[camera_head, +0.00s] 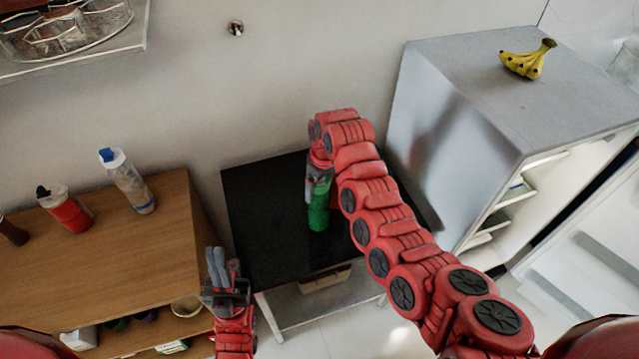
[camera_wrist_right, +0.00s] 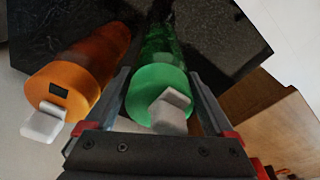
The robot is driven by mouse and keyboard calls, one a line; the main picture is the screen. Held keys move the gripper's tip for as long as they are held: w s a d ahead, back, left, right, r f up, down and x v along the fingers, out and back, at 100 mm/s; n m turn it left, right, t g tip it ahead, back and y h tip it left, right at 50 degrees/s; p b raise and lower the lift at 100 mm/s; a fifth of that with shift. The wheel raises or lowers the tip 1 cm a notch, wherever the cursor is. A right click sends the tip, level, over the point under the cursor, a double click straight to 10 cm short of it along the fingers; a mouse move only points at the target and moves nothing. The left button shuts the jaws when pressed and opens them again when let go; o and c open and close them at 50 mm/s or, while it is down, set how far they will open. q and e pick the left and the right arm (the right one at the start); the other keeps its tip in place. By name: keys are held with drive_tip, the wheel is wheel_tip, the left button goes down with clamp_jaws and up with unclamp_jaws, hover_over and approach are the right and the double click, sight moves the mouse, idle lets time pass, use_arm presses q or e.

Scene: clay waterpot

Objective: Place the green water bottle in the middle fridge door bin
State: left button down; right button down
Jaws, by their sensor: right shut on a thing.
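The green water bottle (camera_head: 318,214) stands on the black tabletop. My right gripper (camera_head: 319,185) is over its upper part, and in the right wrist view the two fingers are closed on either side of the green bottle (camera_wrist_right: 158,80), below its grey cap. The fridge (camera_head: 455,130) stands at the right with its side open. Its open door (camera_head: 590,275) shows pale bins at the lower right edge; which one is the middle bin is unclear. My left gripper (camera_head: 217,268) is empty beside the wooden cabinet; its finger gap is unclear.
An orange bottle (camera_wrist_right: 85,65) stands close beside the green one in the right wrist view. A wooden cabinet (camera_head: 100,265) at left holds a red bottle (camera_head: 66,211) and a clear blue-capped bottle (camera_head: 127,182). Bananas (camera_head: 527,61) lie on the fridge top.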

unclamp_jaws()
drive_tip(key=shift+f, duration=0.1)
drive_tip(key=shift+r, duration=0.35)
drive_tip(key=r, duration=0.1)
drive_tip(key=r+b, duration=0.1)
drive_tip(key=r, duration=0.1)
drive_tip(key=r+b, duration=0.1)
drive_tip(key=r, duration=0.1)
drive_tip(key=shift+s+d+r, duration=0.1)
drive_tip(key=shift+d, duration=0.25)
drive_tip(key=r, duration=0.5)
drive_tip(key=shift+s+d+r, duration=0.2)
drive_tip(key=shift+s+r, duration=0.15)
drive_tip(key=shift+r, duration=0.3)
drive_tip(key=shift+a, duration=0.1)
